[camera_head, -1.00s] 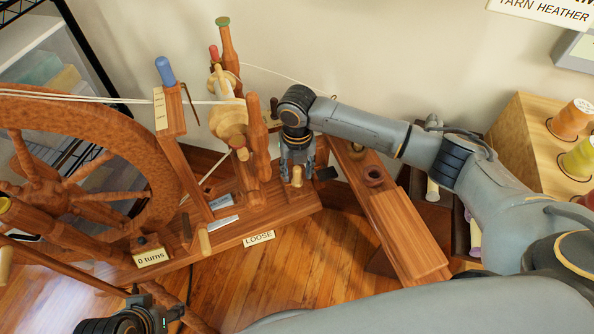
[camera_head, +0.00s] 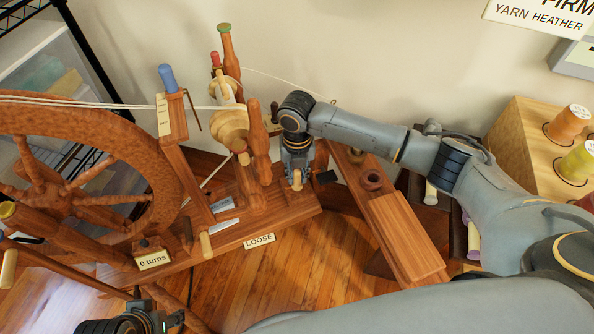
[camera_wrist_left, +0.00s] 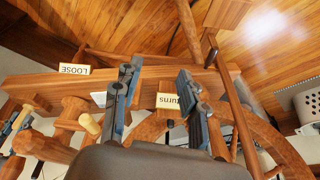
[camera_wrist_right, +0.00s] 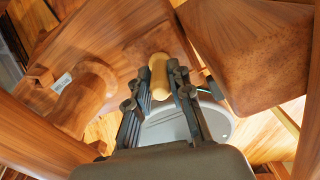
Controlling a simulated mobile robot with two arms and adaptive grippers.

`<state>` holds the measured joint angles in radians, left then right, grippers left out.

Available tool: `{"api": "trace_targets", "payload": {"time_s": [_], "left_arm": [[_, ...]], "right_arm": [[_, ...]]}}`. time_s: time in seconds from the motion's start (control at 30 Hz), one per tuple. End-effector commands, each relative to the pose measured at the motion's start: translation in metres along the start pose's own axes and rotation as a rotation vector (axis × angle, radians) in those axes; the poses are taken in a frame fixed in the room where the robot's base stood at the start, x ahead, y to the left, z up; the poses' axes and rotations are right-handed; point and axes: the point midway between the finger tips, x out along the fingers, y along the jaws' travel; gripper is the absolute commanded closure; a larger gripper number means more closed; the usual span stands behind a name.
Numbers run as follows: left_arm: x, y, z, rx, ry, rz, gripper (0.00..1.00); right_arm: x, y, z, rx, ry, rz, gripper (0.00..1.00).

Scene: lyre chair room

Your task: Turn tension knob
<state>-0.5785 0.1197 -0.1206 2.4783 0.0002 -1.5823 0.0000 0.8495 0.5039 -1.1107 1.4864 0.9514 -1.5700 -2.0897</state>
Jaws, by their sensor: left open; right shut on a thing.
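The spinning wheel's pale wooden tension knob (camera_head: 297,181) stands at the right end of the brown wooden base (camera_head: 283,212). A "LOOSE" label (camera_head: 259,241) is in front of that base and also shows upside down in the left wrist view (camera_wrist_left: 74,69). My right gripper (camera_head: 297,173) points down at the knob. In the right wrist view the knob (camera_wrist_right: 159,76) lies between the fingertips (camera_wrist_right: 161,84), which are shut on it. My left gripper (camera_head: 160,316) is low at the left; its fingers (camera_wrist_left: 157,78) are apart and empty in the left wrist view.
The large drive wheel (camera_head: 128,140) fills the left, with a "0 turns" label (camera_head: 153,260) near it. Upright posts and the bobbin (camera_head: 230,125) stand left of my right gripper. A wooden plank (camera_head: 405,235) with a cup lies to its right. Spools (camera_head: 568,124) stand far right.

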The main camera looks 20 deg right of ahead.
Motion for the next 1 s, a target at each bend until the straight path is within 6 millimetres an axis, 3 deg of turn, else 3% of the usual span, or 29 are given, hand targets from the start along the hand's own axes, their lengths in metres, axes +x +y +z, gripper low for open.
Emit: {"api": "trace_targets", "payload": {"time_s": [0.17, 0.37, 0.6, 0.8, 1.0], "left_arm": [[-0.016, -0.001, -0.006, 0.0, 0.005, 0.0, 0.58], [0.044, 0.002, -0.001, 0.003, -0.033, 0.005, 0.58], [0.108, 0.005, 0.02, 0.009, -0.067, 0.011, 0.58], [0.149, 0.008, 0.046, 0.013, -0.091, 0.014, 0.58], [0.175, 0.009, 0.071, 0.017, -0.11, 0.017, 0.58]], "right_arm": [[-0.004, -0.001, 0.0, 0.057, 0.001, -0.001, 1.0], [-0.004, 0.0, 0.0, 0.135, 0.001, 0.0, 1.0], [-0.004, -0.001, 0.0, 0.245, 0.001, -0.001, 1.0], [-0.004, -0.001, 0.001, 0.33, 0.0, 0.0, 1.0], [-0.003, -0.001, 0.001, 0.401, -0.001, -0.001, 1.0]]}}
